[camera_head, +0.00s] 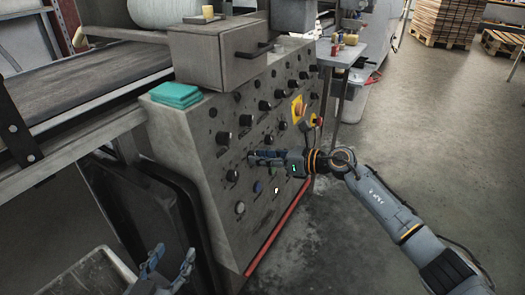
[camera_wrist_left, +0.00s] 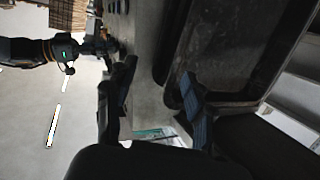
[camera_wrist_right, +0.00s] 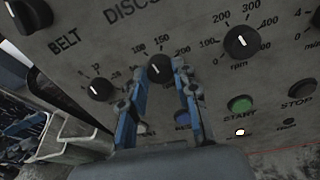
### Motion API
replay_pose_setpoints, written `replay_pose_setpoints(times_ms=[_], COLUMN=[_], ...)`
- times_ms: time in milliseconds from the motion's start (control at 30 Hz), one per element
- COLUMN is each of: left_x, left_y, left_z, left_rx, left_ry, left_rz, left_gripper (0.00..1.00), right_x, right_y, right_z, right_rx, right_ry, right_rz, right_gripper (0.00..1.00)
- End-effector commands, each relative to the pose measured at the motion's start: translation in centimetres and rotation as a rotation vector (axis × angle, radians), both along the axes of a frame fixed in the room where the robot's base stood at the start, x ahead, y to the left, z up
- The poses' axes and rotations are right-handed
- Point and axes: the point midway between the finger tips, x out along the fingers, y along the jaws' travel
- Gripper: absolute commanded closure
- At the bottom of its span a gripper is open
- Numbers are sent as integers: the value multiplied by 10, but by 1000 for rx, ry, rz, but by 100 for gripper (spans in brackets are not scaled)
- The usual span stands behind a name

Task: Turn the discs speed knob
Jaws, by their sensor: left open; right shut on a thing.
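The grey control panel (camera_head: 215,145) carries rows of black knobs. In the right wrist view, a black knob (camera_wrist_right: 159,67) with a white pointer line sits below the partly visible "DISCS" lettering, with 100 and 150 on its scale. My right gripper (camera_wrist_right: 162,82) has its two blue fingers closed on either side of this knob. In the head view my right gripper (camera_head: 252,158) reaches the panel's face from the right, and its fingers hide the knob. My left gripper (camera_head: 168,262) is open and empty, low at the left, apart from the panel.
A knob marked rpm (camera_wrist_right: 241,42), another black knob (camera_wrist_right: 97,90), a green START button (camera_wrist_right: 239,104) and a dark STOP button (camera_wrist_right: 296,90) surround my right fingers. A grey bin (camera_head: 85,278) stands lower left.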

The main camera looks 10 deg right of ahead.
Motion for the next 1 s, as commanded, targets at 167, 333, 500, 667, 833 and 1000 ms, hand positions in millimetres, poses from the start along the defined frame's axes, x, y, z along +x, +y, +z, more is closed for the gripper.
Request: replay_pose_setpoints(times_ms=[167,333,500,667,833,1000], left_x=[-29,-74,-130,-159,-159,-151], left_y=[15,33,51,59,59,58], left_z=[-47,-86,-109,-109,-98,-125], left_rx=[73,138,197,224,224,226], left_ry=[306,597,884,1020,1018,1038], left_rz=[21,41,62,71,71,68], left_gripper=[47,47,47,47,47,47], right_x=[1,1,1,1,1,1], right_y=[-1,-1,-1,-2,-2,-1], right_z=[3,2,2,1,1,0], right_rx=[91,182,276,365,458,551], right_ry=[127,254,382,503,631,760], right_rz=[-30,-58,-88,-116,-144,-173], right_gripper=[100,100,100,100,100,100])
